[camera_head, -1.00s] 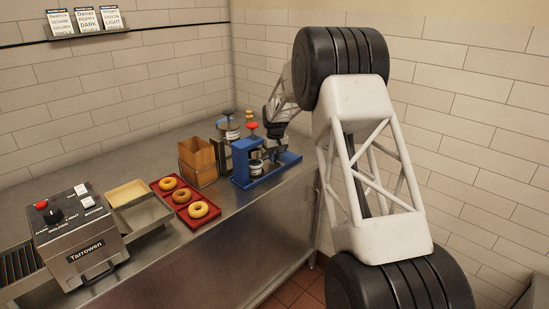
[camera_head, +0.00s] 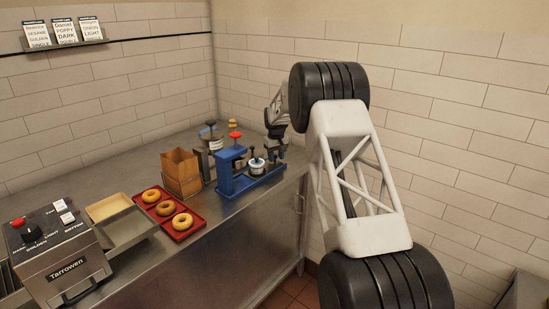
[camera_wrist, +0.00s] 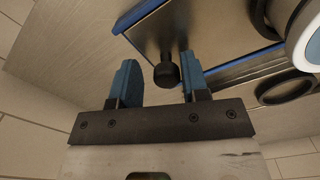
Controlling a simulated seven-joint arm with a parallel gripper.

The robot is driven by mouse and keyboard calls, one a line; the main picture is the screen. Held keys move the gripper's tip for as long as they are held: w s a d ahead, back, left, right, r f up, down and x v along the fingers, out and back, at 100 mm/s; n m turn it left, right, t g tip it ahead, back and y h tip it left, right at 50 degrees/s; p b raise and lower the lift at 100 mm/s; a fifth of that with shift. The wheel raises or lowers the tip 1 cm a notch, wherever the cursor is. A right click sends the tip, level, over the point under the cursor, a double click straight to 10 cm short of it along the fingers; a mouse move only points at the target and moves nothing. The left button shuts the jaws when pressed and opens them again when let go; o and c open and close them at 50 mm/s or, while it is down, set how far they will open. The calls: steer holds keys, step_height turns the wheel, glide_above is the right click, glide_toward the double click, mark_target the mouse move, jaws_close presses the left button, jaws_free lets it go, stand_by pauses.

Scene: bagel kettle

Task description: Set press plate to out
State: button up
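The cup's white rim (camera_wrist: 305,35) also shows in the wrist view. My gripper (camera_head: 279,153) is at the right end of the base. In the wrist view its blue fingers (camera_wrist: 160,80) are spread, with a black knob (camera_wrist: 166,74) between them, closer to the right finger. Contact with the knob cannot be told.
A red tray (camera_head: 160,212) with three bagels, a wooden box (camera_head: 182,170) and a toaster (camera_head: 60,255) stand to the left. A metal canister (camera_head: 211,138) is behind the press. A wall is close behind. The counter's front edge is near the press.

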steer(key=shift+o, duration=0.5)
steer(key=shift+a+r, duration=0.15)
steer(key=shift+r, duration=3.75)
steer(key=shift+s+r, duration=0.1)
steer(key=shift+s+r, duration=0.15)
steer(key=shift+r, duration=0.05)
steer(key=s+d+r+m, duration=0.15)
steer(key=s+r, duration=0.45)
steer(key=s, duration=0.6)
steer(key=s+d+r+t, duration=0.1)
steer(key=s+d+r, duration=0.1)
steer(key=s+r, duration=0.8)
steer(key=s+d+r+m, duration=0.1)
steer(key=s+d+r, duration=0.15)
steer(key=s, duration=1.25)
steer(key=s+f, duration=0.2)
steer(key=s, duration=1.1)
steer(key=s+d+f+m+t, duration=0.1)
steer(key=s+f, duration=0.2)
steer(key=s, duration=1)
steer(key=s+d+f+m, duration=0.1)
steer(key=s+f, duration=0.2)
steer(key=s, duration=1.1)
steer(key=shift+d+t, duration=0.15)
steer(key=shift+t, duration=0.15)
